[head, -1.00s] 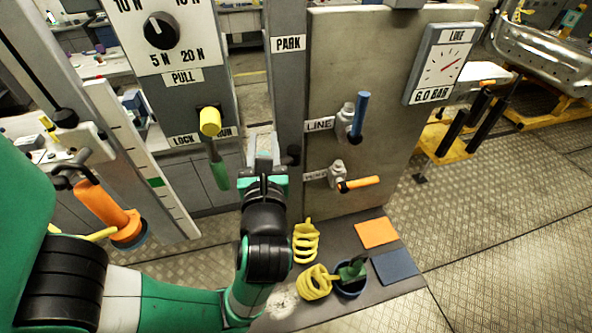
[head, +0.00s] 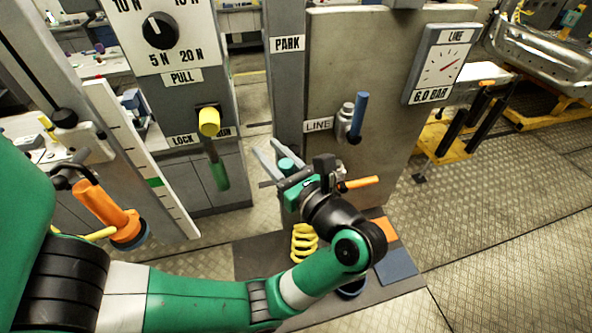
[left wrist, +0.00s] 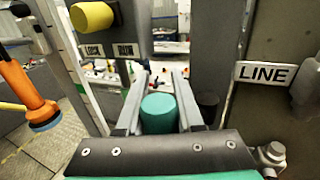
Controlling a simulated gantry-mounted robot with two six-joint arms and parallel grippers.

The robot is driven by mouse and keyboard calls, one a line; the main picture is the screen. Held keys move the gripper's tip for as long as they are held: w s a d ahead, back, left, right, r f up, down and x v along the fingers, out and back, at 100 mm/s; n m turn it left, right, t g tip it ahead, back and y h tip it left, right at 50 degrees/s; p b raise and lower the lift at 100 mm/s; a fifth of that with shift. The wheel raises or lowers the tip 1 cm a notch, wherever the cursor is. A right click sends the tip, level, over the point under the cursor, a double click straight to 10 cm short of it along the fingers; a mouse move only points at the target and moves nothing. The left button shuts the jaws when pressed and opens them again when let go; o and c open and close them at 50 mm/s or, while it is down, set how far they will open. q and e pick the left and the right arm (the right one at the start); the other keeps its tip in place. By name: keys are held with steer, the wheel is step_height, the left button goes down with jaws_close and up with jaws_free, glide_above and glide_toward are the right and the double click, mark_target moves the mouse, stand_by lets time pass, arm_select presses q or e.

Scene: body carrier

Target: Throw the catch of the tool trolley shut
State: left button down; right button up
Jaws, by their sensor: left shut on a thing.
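My left gripper (head: 277,158) is in front of the grey post marked PARK (head: 288,80). Its fingers are around a teal-green cylinder (head: 287,165), which also shows between the two fingers in the left wrist view (left wrist: 158,113). What the cylinder belongs to is hidden. To the left, a yellow knob (head: 209,122) sits between labels LOCK and RUN, with a green-gripped lever (head: 217,172) hanging below it. I cannot tell which part is the trolley's catch. My right gripper is not in view.
Right of the post, a panel (head: 385,70) carries a blue lever (head: 359,115), an orange lever (head: 360,182) and a gauge (head: 442,62). A yellow coil (head: 304,243) stands below my arm. An orange cylinder (head: 105,212) hangs at left.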

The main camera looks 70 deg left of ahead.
arm_select(q)
steer(key=shift+w+g, duration=0.1)
steer(key=shift+g, duration=0.2)
steer(key=g, duration=0.1)
steer(key=n+h, duration=0.1)
steer(key=n+g, duration=0.1)
steer(key=shift+w+d+g, duration=0.25)
steer(key=shift+d+g, duration=0.05)
steer(key=shift+d, duration=0.1)
jaws_free()
